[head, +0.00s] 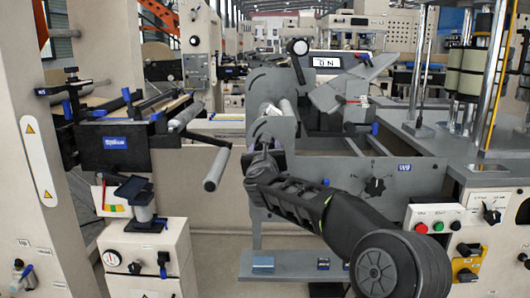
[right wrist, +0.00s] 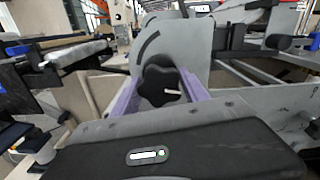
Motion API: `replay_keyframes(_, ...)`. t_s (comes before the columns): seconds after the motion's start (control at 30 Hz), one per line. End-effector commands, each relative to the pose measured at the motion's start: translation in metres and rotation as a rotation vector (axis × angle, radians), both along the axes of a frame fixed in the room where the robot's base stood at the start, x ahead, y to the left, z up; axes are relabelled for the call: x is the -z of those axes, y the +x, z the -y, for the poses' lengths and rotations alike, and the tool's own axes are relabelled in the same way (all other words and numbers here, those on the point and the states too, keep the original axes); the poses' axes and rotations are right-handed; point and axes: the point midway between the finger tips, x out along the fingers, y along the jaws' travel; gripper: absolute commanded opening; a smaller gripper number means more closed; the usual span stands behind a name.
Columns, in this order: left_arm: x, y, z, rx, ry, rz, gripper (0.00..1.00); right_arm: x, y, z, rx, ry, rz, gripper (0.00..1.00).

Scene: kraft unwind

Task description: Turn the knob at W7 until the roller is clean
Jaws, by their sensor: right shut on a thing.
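My right gripper (head: 262,153) reaches in from the lower right to the upright grey plate (head: 272,128) in the middle of the head view. In the right wrist view its two purple-grey fingers (right wrist: 160,92) stand on either side of a black lobed knob (right wrist: 154,80) and are shut on it. The knob's white pointer line points right. The knob's W7 label cannot be made out. A pale roller (head: 287,115) shows partly behind the plate; its surface is too small to judge. A grey roller (head: 217,169) sticks out left of the gripper. My left gripper is out of view.
Another black knob (head: 375,186), beside a W9 label (head: 404,167), is on the front panel right of my arm. A control box (head: 433,218) with red and green buttons stands further right. A cream cabinet (head: 148,255) with a gauge is at lower left.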

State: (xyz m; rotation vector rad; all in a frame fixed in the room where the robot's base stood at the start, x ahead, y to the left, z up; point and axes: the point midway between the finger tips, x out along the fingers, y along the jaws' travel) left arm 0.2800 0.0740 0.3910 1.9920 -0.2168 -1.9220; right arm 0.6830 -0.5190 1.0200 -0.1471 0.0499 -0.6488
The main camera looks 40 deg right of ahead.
Motion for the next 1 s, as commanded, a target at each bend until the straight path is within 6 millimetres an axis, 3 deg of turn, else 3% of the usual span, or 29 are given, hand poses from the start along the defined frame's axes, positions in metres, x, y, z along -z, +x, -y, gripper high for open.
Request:
replay_keyframes(0.7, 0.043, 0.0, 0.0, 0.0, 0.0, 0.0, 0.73, 0.004, 0.0, -0.001, -0.002, 0.233, 0.177, 0.12)
replay_keyframes(1.0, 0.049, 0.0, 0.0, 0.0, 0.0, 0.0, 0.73, 0.001, 0.0, -0.001, -0.002, 0.297, 0.224, 0.12)
